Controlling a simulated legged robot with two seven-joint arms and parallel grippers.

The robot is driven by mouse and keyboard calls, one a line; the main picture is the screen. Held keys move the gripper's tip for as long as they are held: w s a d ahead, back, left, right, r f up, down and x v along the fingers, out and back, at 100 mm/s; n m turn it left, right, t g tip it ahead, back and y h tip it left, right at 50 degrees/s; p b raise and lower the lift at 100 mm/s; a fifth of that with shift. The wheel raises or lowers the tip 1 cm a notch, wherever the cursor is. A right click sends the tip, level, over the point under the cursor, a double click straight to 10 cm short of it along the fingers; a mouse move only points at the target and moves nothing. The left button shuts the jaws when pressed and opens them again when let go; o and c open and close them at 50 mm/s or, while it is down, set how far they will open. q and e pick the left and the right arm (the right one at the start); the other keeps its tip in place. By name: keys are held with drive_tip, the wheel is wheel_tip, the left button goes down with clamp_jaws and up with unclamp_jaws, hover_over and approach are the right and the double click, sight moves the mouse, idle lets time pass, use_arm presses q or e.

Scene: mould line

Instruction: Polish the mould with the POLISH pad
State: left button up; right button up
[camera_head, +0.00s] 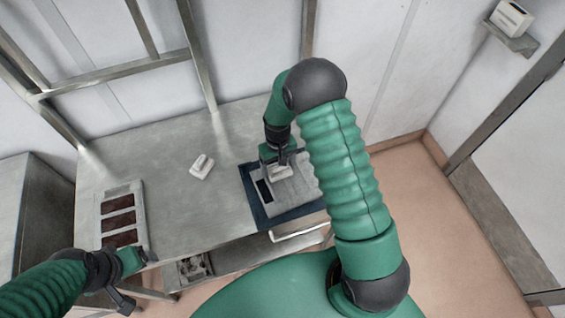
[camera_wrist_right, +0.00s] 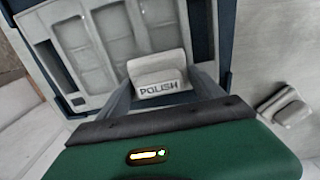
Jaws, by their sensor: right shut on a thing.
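The grey mould (camera_head: 297,200) lies on a dark blue mat (camera_head: 267,222) at the table's right end. The wrist view shows the mould's recessed cells (camera_wrist_right: 72,38). My right gripper (camera_head: 279,163) is over the mould, shut on the white POLISH pad (camera_wrist_right: 160,72), whose lettering faces the wrist camera. The pad is at the mould's face; I cannot tell whether it touches. Arm and gripper hide part of the mould. My left gripper (camera_head: 140,262) is low at the left, near the table's front edge; its jaws are unclear.
A second white pad (camera_head: 202,166) lies on the steel table (camera_head: 180,140), left of the mat; it also shows in the wrist view (camera_wrist_right: 285,108). A pale tray with brown-filled cells (camera_head: 141,213) is at the table's left. A lower shelf (camera_head: 233,259) sits below.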

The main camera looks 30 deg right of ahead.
drive_tip(key=shift+w+a, duration=0.1)
drive_tip(key=shift+a, duration=0.75)
wheel_tip(320, 180, up, 8)
drive_tip(key=p, duration=0.6)
drive_tip(key=shift+f, duration=0.1)
